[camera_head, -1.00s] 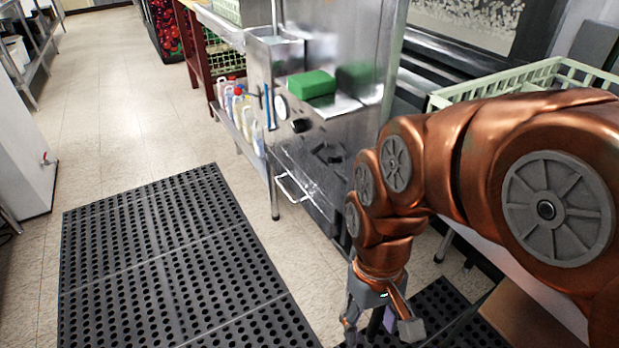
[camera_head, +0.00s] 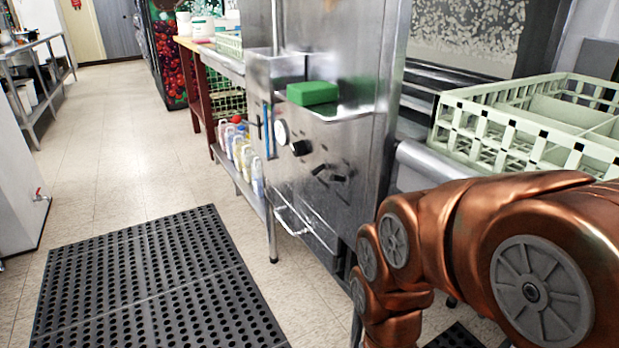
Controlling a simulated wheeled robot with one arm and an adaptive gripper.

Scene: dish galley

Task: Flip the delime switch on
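A steel dish machine (camera_head: 372,60) stands in the middle of the head view. Its front carries a round white gauge (camera_head: 281,132), a black knob (camera_head: 300,147) and small dark controls (camera_head: 329,174) lower to the right. No label is readable, so I cannot tell which control is the delime switch or how it is set. A bar handle (camera_head: 291,219) sits lower on the front. My copper arm reaches in from the right, in front of the machine's lower right part. My gripper is below the picture's bottom edge, out of view.
A green block (camera_head: 312,93) sits on the machine's small steel ledge (camera_head: 335,114). A pale green dish rack (camera_head: 540,115) stands at the right. Bottles (camera_head: 240,152) line a low shelf at left. A black perforated mat (camera_head: 150,285) covers the open floor in front.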

